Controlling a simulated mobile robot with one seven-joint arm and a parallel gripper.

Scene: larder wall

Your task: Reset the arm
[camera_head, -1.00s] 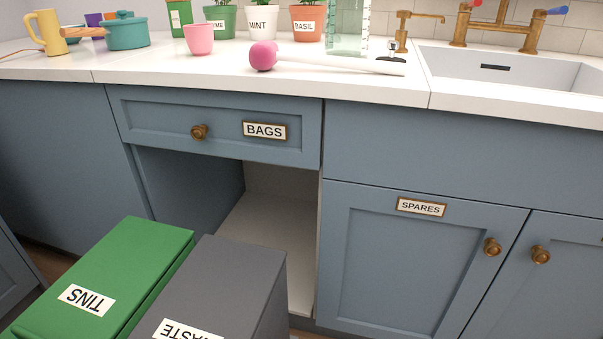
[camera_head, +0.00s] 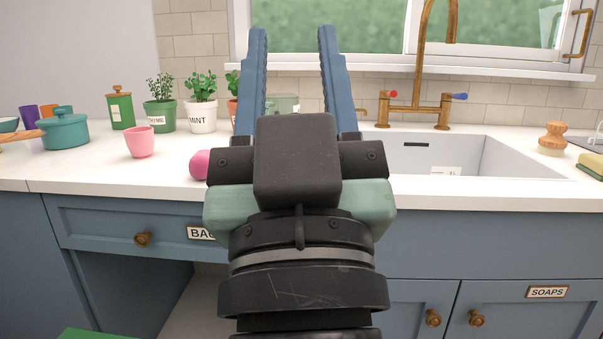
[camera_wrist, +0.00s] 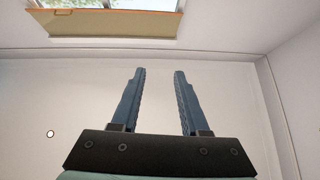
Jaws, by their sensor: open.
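My gripper (camera_head: 292,85) stands raised in the middle of the head view, in front of the counter and window. Its two blue fingers point up and are spread apart, with nothing between them. In the wrist view my gripper (camera_wrist: 160,98) is also open and empty, facing a pale wall or ceiling surface. The gripper and wrist hide part of the counter, the basil pot and the left side of the sink.
The white counter (camera_head: 120,174) holds a pink cup (camera_head: 141,143), a teal pot (camera_head: 65,132) and herb pots. A pink-headed object (camera_head: 199,165) lies partly behind my wrist. The sink (camera_head: 455,160) and brass tap (camera_head: 418,105) are behind right. A green bin (camera_head: 90,335) shows below.

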